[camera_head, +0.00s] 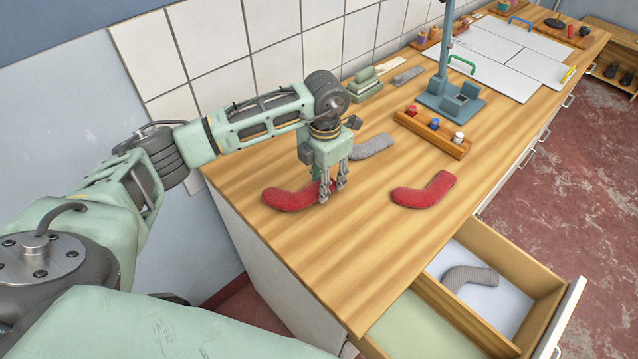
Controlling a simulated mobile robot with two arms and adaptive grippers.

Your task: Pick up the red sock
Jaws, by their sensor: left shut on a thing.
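A red sock (287,199) lies on the wooden counter at the left, near its left edge. My left gripper (332,194) points down over its right end and is shut on it. The fingers hide part of that end. The sock appears to rest on or just over the counter; I cannot tell which. A second red sock (424,191) lies bent on the counter to the right, apart from the gripper. My right gripper is not in view.
A grey sock (373,146) lies just behind the gripper. A wooden block with coloured knobs (432,133) and a blue-grey stand (449,101) are further back. An open drawer (520,258) at the front right holds a grey sock (470,277). The counter (365,250) in front is clear.

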